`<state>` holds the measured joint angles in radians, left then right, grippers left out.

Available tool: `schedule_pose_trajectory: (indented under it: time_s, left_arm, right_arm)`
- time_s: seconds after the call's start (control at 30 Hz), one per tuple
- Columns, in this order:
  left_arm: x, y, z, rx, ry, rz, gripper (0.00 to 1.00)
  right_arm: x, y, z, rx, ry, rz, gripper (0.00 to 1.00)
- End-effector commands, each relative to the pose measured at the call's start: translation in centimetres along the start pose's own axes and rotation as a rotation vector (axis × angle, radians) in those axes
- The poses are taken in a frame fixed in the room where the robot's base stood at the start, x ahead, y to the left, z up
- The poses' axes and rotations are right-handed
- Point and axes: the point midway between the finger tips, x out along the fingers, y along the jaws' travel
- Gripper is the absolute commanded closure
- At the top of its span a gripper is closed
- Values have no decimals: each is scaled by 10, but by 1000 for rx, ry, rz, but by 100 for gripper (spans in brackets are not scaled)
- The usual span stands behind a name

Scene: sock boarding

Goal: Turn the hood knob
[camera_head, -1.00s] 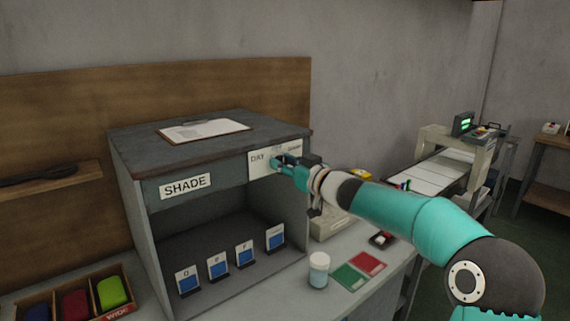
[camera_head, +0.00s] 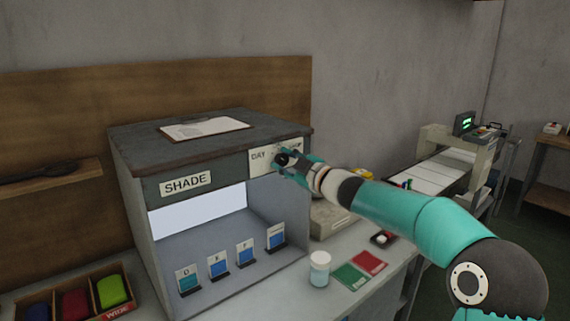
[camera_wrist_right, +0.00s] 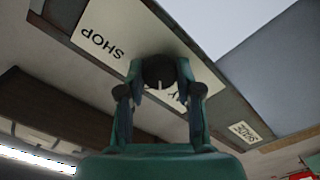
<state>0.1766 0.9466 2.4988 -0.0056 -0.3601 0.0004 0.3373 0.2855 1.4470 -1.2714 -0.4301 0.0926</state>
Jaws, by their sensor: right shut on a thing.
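The hood (camera_head: 217,150) is a grey box labelled SHADE, with a white plate (camera_head: 259,157) reading DAY on its front at the upper right. The round dark knob (camera_wrist_right: 160,72) sits on this plate in the right wrist view, with a small white mark on its face and SHOP printed beside it. My right gripper (camera_head: 283,160) is at the plate and covers part of its lettering. In the wrist view its two fingers (camera_wrist_right: 160,88) are shut on the knob, one on each side. My left gripper is not in view.
Inside the lit hood stand several lettered cards (camera_head: 219,266). A clipboard (camera_head: 205,129) lies on top. A white-capped jar (camera_head: 319,269) and green and red swatches (camera_head: 350,277) are on the bench below my right arm. A box of coloured socks (camera_head: 75,299) is at lower left.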

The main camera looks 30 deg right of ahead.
Motion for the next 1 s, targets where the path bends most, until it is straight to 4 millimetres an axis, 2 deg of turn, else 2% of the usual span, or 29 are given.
schedule_pose_trajectory:
  time_s: [0.27,0.7,0.73,0.87,1.0]
  left_arm:
    - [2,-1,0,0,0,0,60]
    - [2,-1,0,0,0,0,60]
    - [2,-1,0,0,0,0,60]
    - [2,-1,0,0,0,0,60]
    - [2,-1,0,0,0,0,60]
  right_arm:
    - [1,-4,1,-87,-1,-6,100]
    - [1,-5,1,-99,0,-9,100]
    - [1,-5,1,-99,0,-9,64]
    - [1,-4,1,-98,0,-7,42]
    - [0,-3,0,-97,0,-5,42]
